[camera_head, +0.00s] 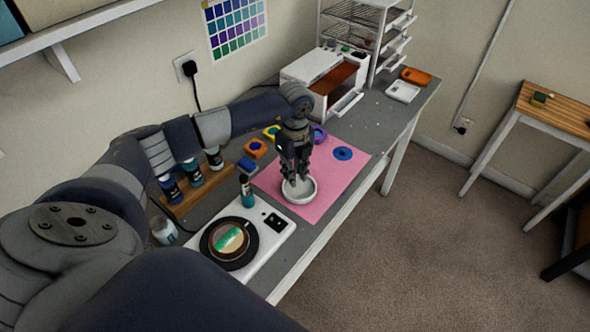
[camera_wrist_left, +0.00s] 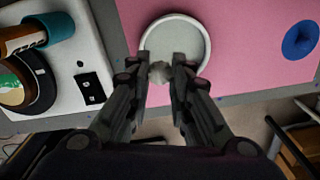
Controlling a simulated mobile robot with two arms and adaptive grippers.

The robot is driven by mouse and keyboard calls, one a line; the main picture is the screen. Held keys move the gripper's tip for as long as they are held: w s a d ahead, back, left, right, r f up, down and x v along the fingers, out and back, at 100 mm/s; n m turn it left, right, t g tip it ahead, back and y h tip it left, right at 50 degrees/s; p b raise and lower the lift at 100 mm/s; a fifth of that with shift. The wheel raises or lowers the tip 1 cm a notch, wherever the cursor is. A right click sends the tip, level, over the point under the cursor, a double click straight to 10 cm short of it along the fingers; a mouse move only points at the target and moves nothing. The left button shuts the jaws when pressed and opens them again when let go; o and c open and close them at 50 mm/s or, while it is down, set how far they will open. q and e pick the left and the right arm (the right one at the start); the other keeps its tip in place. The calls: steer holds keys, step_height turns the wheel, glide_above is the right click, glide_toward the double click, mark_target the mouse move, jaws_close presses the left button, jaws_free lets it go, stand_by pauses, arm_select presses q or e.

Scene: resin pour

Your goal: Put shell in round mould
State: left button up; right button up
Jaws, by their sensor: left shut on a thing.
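My left gripper (camera_head: 297,180) points down over the white round mould (camera_head: 304,198) on the pink mat (camera_head: 346,175). In the left wrist view its fingers (camera_wrist_left: 160,74) are shut on a small pale shell (camera_wrist_left: 160,72). The shell shows over the near part of the round mould (camera_wrist_left: 205,45). I cannot tell whether the shell touches the mould floor. In the head view the shell is hidden by the fingers. My right gripper does not show.
A white hotplate (camera_head: 279,233) carries a cup of green stuff (camera_head: 230,238) to the left of the mat. Several coloured moulds and a wooden bottle rack (camera_head: 205,190) stand behind.

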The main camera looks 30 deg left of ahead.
arm_select(q)
steer(key=shift+f+b, duration=1.25)
steer(key=shift+f, duration=0.6)
steer(key=shift+f+b, duration=0.55)
steer(key=shift+f, duration=0.3)
steer(key=o, duration=0.8)
steer(key=o, duration=0.4)
steer(key=shift+r, duration=0.2)
